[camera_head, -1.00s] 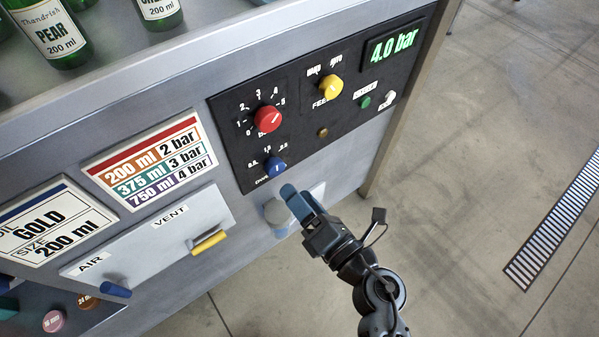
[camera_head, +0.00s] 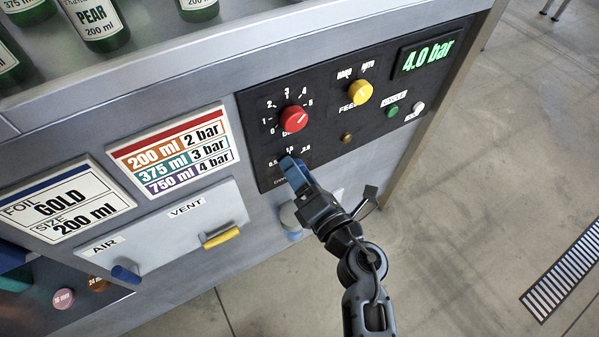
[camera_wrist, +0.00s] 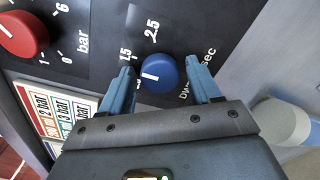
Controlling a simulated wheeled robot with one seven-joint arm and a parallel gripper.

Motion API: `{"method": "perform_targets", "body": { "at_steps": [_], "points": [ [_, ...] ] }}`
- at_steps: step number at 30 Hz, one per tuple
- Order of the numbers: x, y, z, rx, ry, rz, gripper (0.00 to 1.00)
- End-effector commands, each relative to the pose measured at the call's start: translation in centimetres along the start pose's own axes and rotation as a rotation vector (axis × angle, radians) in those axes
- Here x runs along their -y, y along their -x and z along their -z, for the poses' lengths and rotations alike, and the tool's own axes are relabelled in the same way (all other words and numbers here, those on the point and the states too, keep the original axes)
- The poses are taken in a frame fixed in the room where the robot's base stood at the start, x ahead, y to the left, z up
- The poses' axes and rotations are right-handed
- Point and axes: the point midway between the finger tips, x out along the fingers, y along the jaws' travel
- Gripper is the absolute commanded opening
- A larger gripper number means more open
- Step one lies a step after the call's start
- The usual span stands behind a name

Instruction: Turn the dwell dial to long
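The dwell dial is a small blue knob (camera_wrist: 160,71) with a white pointer line. In the wrist view the pointer faces left, a little below the 1.5 mark; the 2.5 mark stands above the knob. My gripper (camera_wrist: 161,67) is open, with one blue finger on each side of the knob and a visible gap to it, at least on the right. I cannot tell how deep the fingertips reach. In the head view my gripper (camera_head: 289,165) is at the panel's lower edge and hides the knob; the marks around it partly show.
A red pressure knob (camera_head: 294,119) sits just above the dial on the black panel (camera_head: 262,178). A yellow feed knob (camera_head: 359,92), a green button (camera_head: 391,111) and a display reading 4.0 bar (camera_head: 427,58) are to the right. A yellow vent handle (camera_head: 221,237) is lower left.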

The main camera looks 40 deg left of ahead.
Motion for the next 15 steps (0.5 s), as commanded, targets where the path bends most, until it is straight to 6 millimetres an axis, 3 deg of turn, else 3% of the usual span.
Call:
{"method": "perform_targets", "body": {
  "at_steps": [15],
  "points": [
    [0.03, 0.04, 0.0, 0.0, 0.0, 0.0, 0.14]
  ]
}}
